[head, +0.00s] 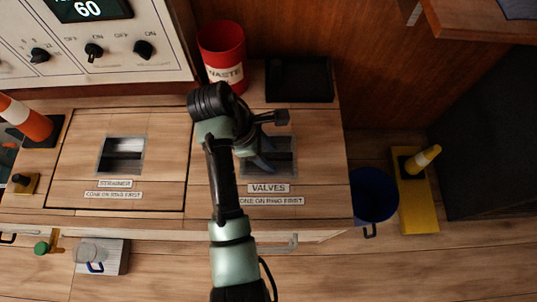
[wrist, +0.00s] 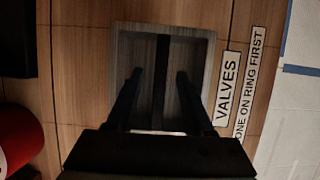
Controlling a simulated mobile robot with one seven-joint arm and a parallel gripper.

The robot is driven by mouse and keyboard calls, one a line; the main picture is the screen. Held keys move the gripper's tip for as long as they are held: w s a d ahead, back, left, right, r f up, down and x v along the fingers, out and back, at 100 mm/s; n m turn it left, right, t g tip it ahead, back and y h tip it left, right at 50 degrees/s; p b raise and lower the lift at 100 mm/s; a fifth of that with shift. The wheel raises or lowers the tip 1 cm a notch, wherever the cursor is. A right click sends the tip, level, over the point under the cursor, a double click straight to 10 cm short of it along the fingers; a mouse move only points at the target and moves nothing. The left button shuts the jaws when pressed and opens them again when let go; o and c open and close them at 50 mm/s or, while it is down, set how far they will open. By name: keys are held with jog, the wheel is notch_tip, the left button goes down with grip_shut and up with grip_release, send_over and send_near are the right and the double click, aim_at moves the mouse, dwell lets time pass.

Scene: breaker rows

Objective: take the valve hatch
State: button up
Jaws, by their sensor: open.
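The valve hatch (head: 322,150) is a wooden panel on the right of the bench top, closed and flat, with labels "VALVES" (head: 268,188) and one ending "ONE ON RING FIRST". A grey square recess (head: 290,162) in it has a dark bar (wrist: 162,50) across it, seen in the wrist view. My gripper (head: 265,162) is over the recess, partly hiding it in the head view. In the wrist view my gripper (wrist: 160,76) is open, one finger on each side of the bar. I cannot tell how deep the fingertips are or whether they touch the bar.
The strainer hatch (head: 70,150) is closed on the left, with an orange cone (head: 30,122) beside it. A red waste bin (head: 222,55) and black tray (head: 305,85) stand behind.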

jog(key=shift+f+p, duration=0.25)
jog(key=shift+p, duration=0.25)
dwell(0.4)
grip_shut()
dwell(1.2)
jog(key=shift+r, duration=0.1)
